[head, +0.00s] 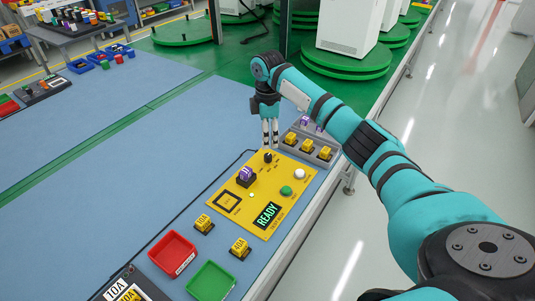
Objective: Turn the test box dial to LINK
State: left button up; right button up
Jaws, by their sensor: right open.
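The yellow test box (233,213) lies on the blue mat, with a dark display reading READY (267,214). Its small black dial (268,157) is at the far end of the panel; its markings are too small to read. A green button (286,190), a white button (299,174) and a purple part in a black socket (246,175) are also on the panel. My right gripper (270,142) points down just beyond the dial, open and with nothing visible between its fingers. I cannot tell whether the fingertips touch the dial. My left gripper is not in view.
A grey rack (322,159) with yellow and purple parts stands right beside the gripper. Loose yellow 10A and 40A parts (203,223), a red tray (173,252) and a green tray (210,283) lie nearer.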

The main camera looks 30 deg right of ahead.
aim_at(268, 155)
notch_tip(268, 155, down, 6)
jog(key=shift+s+f, duration=0.1)
jog(key=shift+f, duration=0.8)
jog(key=shift+c, duration=0.3)
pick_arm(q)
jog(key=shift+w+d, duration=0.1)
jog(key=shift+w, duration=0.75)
pick_arm(e)
grip_shut()
